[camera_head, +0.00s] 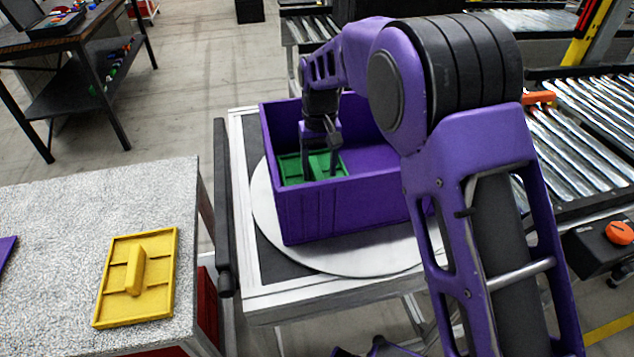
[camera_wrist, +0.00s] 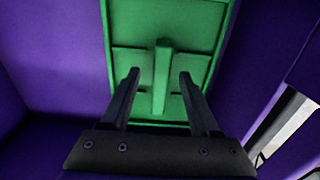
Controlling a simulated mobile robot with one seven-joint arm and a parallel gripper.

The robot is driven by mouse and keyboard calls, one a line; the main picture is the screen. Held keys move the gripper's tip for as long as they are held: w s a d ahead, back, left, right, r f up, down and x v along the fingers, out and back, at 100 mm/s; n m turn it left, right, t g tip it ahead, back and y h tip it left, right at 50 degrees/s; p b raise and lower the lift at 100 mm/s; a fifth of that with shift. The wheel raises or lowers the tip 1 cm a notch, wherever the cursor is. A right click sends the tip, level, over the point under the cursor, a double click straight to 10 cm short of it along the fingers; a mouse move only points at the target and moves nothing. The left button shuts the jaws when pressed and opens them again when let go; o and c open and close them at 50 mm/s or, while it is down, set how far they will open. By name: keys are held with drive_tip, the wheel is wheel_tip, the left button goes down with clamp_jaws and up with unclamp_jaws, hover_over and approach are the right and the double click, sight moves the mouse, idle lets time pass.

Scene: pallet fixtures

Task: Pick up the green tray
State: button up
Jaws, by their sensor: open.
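The green tray (camera_head: 292,168) lies inside a purple bin (camera_head: 300,213); it also shows in the wrist view (camera_wrist: 188,60). It has a raised rim, low dividers and a central upright handle (camera_wrist: 161,78). My gripper (camera_head: 322,172) reaches down into the bin above the tray. In the wrist view my gripper (camera_wrist: 158,80) is open, with one finger on each side of the handle and a visible gap to it on both sides. I cannot tell how far the fingertips are above the tray floor. My arm and the bin wall hide part of the tray in the head view.
The bin stands on a round white turntable (camera_head: 270,222) on a framed stand. A yellow tray (camera_head: 112,299) with a handle lies on the speckled table (camera_head: 50,215) at left. Roller conveyors (camera_head: 580,150) are at right. The purple bin walls (camera_wrist: 50,60) rise close beside my gripper.

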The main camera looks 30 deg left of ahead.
sight(319, 175)
wheel_tip(319, 175, down, 3)
drive_tip(key=shift+a+f, duration=0.1)
drive_tip(key=shift+c, duration=0.3)
clamp_jaws()
